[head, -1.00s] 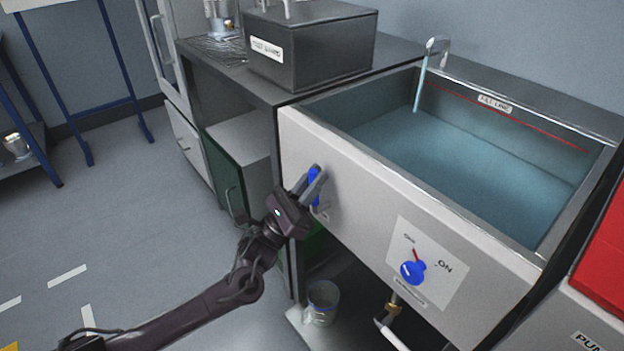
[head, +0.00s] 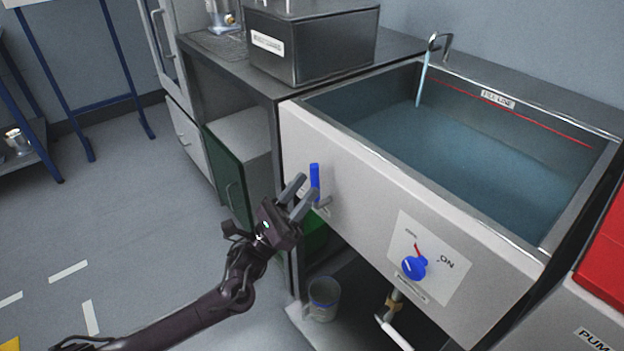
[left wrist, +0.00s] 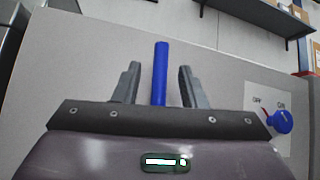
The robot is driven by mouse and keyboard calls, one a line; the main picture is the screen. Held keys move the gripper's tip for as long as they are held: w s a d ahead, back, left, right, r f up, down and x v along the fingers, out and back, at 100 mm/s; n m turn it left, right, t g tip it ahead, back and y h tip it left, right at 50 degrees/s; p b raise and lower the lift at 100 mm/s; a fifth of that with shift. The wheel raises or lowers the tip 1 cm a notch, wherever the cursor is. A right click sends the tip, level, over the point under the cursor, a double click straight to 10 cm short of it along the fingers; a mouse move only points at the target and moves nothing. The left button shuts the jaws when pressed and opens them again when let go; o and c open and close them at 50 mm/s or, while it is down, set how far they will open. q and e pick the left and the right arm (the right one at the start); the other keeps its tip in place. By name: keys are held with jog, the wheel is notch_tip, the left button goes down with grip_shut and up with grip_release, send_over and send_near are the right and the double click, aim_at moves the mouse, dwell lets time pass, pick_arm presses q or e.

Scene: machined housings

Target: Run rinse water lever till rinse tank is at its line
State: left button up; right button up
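The blue rinse water lever (head: 314,182) stands upright on the front panel of the rinse tank (head: 370,190). Water (head: 460,160) fills much of the tank, and its surface is below the red fill line (head: 540,122) on the back wall. A stream (head: 421,84) runs from the spout (head: 440,44) into it. My left gripper (head: 301,195) is open just in front of the lever. In the left wrist view the lever (left wrist: 160,75) shows between the spread fingers (left wrist: 158,78), with gaps on both sides. My right gripper is not in view.
A blue knob (head: 414,267) with OFF and ON marks sits on the panel right of the lever. A dark box (head: 312,45) stands on the counter at the left. A bucket (head: 323,299) stands beneath.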

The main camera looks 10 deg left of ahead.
pick_arm(q)
jog(key=v, duration=0.3)
jog(key=shift+s+a+f, duration=0.15)
jog(key=shift+s+f, duration=0.05)
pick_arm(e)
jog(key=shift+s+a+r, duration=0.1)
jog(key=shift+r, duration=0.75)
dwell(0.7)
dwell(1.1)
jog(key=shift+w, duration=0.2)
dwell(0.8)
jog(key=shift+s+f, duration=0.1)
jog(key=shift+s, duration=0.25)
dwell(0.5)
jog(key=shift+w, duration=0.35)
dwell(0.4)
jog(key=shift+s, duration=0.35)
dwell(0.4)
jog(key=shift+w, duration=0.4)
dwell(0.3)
